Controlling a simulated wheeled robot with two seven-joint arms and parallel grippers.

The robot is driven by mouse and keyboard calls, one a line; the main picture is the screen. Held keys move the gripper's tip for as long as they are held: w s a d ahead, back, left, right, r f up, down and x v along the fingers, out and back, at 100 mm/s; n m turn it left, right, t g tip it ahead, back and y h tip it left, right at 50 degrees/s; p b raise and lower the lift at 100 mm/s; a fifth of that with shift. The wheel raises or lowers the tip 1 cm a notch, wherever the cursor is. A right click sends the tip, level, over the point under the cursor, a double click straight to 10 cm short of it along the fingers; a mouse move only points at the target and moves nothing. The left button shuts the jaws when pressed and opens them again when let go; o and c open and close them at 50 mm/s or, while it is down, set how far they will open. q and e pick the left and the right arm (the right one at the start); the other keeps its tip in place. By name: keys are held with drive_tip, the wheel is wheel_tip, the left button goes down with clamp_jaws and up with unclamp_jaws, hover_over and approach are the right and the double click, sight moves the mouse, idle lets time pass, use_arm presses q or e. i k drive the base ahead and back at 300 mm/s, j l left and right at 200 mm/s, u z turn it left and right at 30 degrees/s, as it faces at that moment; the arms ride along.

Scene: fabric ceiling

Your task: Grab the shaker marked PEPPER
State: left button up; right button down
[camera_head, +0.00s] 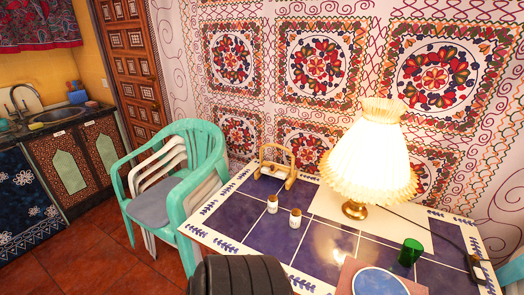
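Two small white shakers with brownish tops stand upright on the tiled table (238,213). One shaker (272,204) is farther back and left; the other shaker (295,219) is a little nearer and to the right. They stand apart with a small gap. Marks on them are too small to read, so I cannot tell which says PEPPER. Neither of my grippers is in view.
A lit lamp (374,160) stands right of the shakers, with a wooden holder (277,165) behind them. A green cup (410,252) and a blue round thing (378,282) are at front right. Green chairs (204,150) stand left.

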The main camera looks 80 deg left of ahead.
sight(273, 203)
drive_tip(key=u, duration=2.35)
drive_tip(key=j+z, duration=0.2)
drive_tip(key=z, duration=0.25)
drive_tip(key=j+z, duration=0.25)
drive_tip(key=z, duration=0.2)
drive_tip(key=j+z, duration=0.2)
drive_tip(key=z, duration=0.25)
